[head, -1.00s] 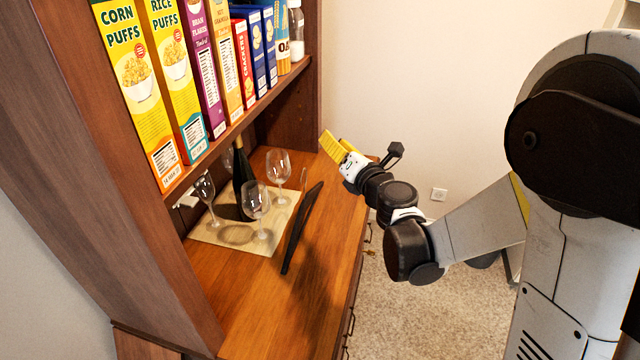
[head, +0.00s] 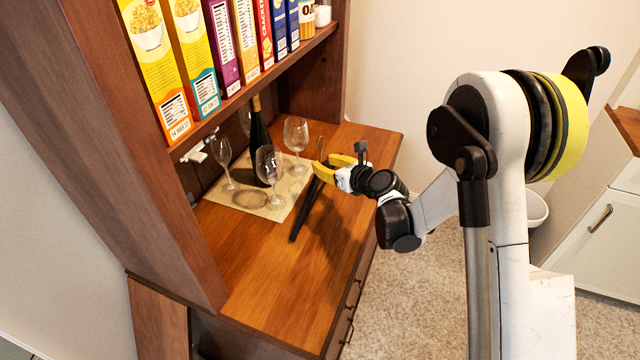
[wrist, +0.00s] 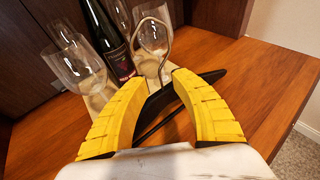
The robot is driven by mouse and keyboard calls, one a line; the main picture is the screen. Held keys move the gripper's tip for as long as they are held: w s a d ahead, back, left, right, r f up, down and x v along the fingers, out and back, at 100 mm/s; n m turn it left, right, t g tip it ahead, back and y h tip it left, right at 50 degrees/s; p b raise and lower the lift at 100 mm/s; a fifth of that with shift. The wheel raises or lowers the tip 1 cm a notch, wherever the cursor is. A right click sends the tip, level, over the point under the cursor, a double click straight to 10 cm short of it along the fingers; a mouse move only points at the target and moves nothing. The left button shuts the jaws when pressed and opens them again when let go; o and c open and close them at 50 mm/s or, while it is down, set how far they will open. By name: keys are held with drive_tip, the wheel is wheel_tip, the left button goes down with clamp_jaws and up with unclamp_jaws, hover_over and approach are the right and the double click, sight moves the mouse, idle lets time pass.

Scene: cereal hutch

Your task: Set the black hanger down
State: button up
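The black hanger (head: 305,212) is on the wooden counter of the hutch, along the right side of the beige mat. Its pale hook (wrist: 151,30) points up past the fingertips in the wrist view. I cannot tell whether the hanger lies flat or stands tilted. My gripper (head: 324,166) is at the hanger's hook end. Its yellow fingers also show in the wrist view (wrist: 161,77), spread apart, with the dark neck of the hanger seen through the gap. They do not look closed on it.
A beige mat (head: 224,198) holds a dark bottle (head: 260,148) and several wine glasses (head: 268,166) just left of the hanger. Cereal boxes (head: 202,62) fill the shelf above. The front of the counter (head: 265,285) is clear.

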drive_tip(key=x, duration=0.3)
drive_tip(key=shift+a+b, duration=0.1)
drive_tip(key=shift+b, duration=0.3)
clamp_jaws()
drive_tip(key=shift+r+p, duration=0.35)
drive_tip(key=shift+r, duration=0.15)
wheel_tip(320, 180, up, 4)
drive_tip(key=shift+p, duration=1.1)
drive_tip(key=s+d+r+p, duration=0.3)
drive_tip(key=s+d+r, duration=0.2)
drive_tip(key=d, duration=0.5)
drive_tip(key=shift+s+d+r+p, duration=0.15)
drive_tip(key=shift+s+r+p, duration=0.2)
drive_tip(key=shift+r, duration=0.2)
